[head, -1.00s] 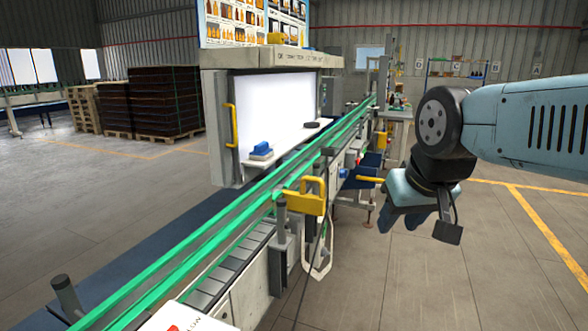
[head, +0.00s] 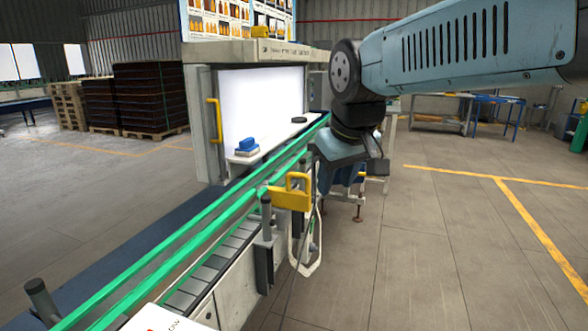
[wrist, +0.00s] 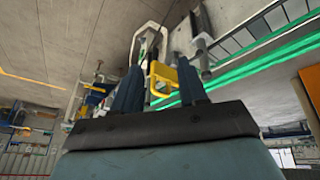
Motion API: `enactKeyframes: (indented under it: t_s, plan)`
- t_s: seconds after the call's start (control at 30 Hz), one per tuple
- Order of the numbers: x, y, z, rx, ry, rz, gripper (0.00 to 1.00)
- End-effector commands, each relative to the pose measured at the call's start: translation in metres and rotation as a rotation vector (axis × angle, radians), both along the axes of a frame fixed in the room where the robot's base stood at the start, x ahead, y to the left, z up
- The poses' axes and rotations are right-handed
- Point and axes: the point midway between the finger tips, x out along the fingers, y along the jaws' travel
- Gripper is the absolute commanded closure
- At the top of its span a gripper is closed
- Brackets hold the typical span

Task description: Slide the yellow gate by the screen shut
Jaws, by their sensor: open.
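The yellow gate (head: 291,192), a flat plate with a loop handle, stands at the near green guide rail of the conveyor, in front and to the right of the lit screen (head: 262,103). Whether its plate reaches across the lane is hard to tell. My gripper (head: 346,163) is beyond the gate and to its right in the head view, apart from it, with its fingers partly hidden. In the wrist view my gripper (wrist: 158,70) is open, and the gate (wrist: 190,80) shows between and behind its two dark fingers. Nothing is held.
A yellow handle (head: 215,120) is on the screen's left frame. A blue block (head: 246,146) sits on the ledge below the screen. A post (head: 266,218) stands close by the gate, and a white looped bracket (head: 308,250) hangs below.

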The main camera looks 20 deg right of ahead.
Motion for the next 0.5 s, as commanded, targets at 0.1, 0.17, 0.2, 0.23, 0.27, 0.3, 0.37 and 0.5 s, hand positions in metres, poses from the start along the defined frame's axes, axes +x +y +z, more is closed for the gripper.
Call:
enactKeyframes:
  t_s: [0.1, 0.17, 0.2, 0.23, 0.27, 0.3, 0.37, 0.5]
  plan:
    - [0.036, 0.002, 0.02, -0.063, 0.052, 0.112, 0.58]
    - [0.052, 0.003, 0.028, -0.093, 0.078, 0.169, 0.58]
    - [0.064, 0.004, 0.033, -0.113, 0.094, 0.208, 0.58]
    - [0.073, 0.004, 0.037, -0.127, 0.107, 0.236, 0.58]
    - [0.082, 0.005, 0.04, -0.141, 0.119, 0.265, 0.58]
    - [0.093, 0.006, 0.044, -0.158, 0.137, 0.304, 0.58]
    - [0.111, 0.007, 0.049, -0.184, 0.162, 0.361, 0.58]
    - [0.152, 0.01, 0.058, -0.235, 0.219, 0.491, 0.58]
